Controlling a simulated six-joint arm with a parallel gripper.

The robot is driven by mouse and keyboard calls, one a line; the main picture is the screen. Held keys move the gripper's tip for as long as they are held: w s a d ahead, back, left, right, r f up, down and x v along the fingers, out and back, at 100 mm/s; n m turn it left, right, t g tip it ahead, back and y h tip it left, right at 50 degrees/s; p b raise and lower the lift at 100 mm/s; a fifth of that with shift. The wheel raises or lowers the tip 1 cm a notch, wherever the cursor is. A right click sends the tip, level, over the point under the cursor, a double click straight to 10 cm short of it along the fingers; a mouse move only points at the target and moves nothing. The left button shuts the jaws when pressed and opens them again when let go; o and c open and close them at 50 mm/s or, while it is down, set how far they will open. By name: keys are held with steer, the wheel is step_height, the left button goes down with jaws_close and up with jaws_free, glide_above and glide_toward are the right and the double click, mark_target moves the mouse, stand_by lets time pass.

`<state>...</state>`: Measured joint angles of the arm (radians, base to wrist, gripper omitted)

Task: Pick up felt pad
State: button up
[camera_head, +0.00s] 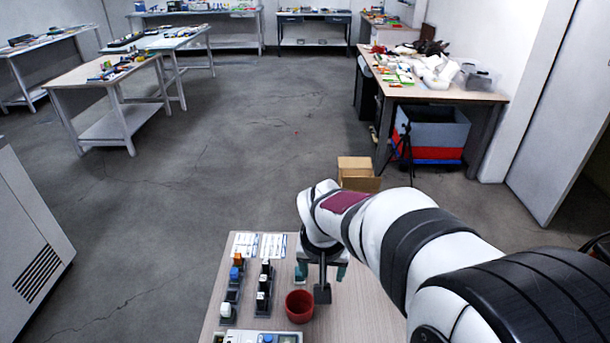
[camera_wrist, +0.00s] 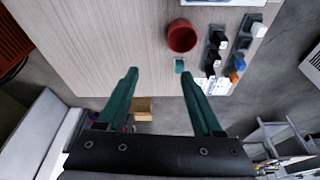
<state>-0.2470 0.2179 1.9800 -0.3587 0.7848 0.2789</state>
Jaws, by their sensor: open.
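A small teal piece, which looks like the felt pad (camera_wrist: 179,65), lies on the wooden table (camera_wrist: 110,45) beside the red bowl (camera_wrist: 182,36) in the wrist view. In the head view I cannot tell it apart from my teal fingers. My gripper (camera_wrist: 165,85) is open, its two teal fingers wide apart with nothing between them. It hangs above the table, and the pad shows ahead of the fingertips, nearer the right finger. In the head view my gripper (camera_head: 322,270) is just beyond the red bowl (camera_head: 299,306), partly hidden by my wrist.
Two rows of small dark holders (camera_head: 263,286) with blue, orange and white parts stand left of the bowl. White printed cards (camera_head: 259,245) lie at the table's far edge. A white tray-like case (camera_head: 258,337) is at the near edge. Cardboard boxes (camera_head: 356,172) stand beyond the table.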

steer(key=n+t, duration=0.1)
glide_toward(300, 275)
steer(key=x, duration=0.9)
steer(key=shift+w+f, duration=0.15)
steer(key=shift+w, duration=0.4)
jaws_close()
